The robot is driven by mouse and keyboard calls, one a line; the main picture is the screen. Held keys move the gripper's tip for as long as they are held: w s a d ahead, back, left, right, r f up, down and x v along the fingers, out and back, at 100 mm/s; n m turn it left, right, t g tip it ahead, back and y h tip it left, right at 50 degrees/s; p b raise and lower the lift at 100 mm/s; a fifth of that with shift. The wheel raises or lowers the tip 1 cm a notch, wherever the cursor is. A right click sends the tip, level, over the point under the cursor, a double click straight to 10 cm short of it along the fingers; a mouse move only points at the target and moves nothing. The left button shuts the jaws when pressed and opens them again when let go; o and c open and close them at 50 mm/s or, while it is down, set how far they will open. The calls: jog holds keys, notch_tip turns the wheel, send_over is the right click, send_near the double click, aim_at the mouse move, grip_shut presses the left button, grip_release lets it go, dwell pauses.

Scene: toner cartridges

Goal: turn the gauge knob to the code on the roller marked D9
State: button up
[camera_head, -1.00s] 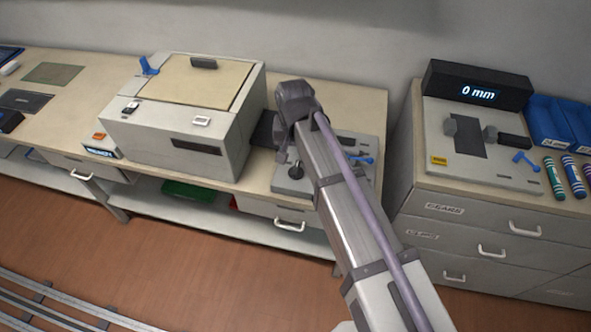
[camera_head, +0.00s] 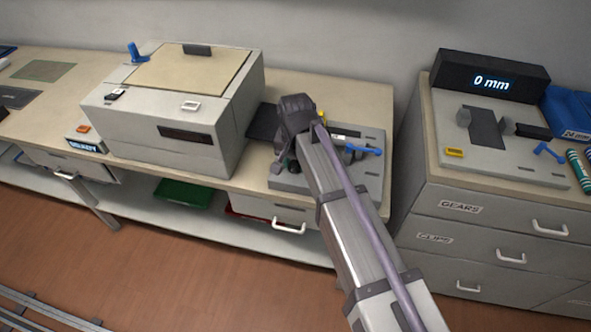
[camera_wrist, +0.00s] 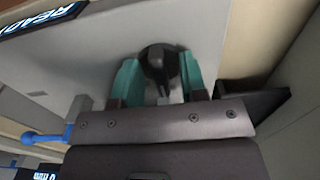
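A black knob (camera_wrist: 161,66) sits on a light grey face in the wrist view. My gripper (camera_wrist: 160,72) has its two teal fingers apart, one on each side of the knob. I cannot tell whether either finger touches it. In the head view my gripper (camera_head: 291,160) is over the left part of the small grey panel unit (camera_head: 368,190), and my arm hides most of the knob there. This unit has a blue lever (camera_head: 364,150) on its right side. I see no roller marked D9 and no readable code.
A large grey machine (camera_head: 170,130) with a beige lid stands left of the panel unit. A display reading READY (camera_head: 88,145) is at its front left corner. Right of a gap, a drawer cabinet (camera_head: 480,235) carries a device with a display reading 0 mm (camera_head: 492,82).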

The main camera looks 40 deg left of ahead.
jog(key=shift+r, duration=0.1)
grip_shut()
jog(key=shift+n, duration=0.4)
jog(key=n, duration=0.3)
jog(key=shift+d+n, duration=0.1)
jog(key=shift+n, duration=0.2)
jog(key=shift+w+n, duration=0.15)
jog(key=shift+n, duration=2.05)
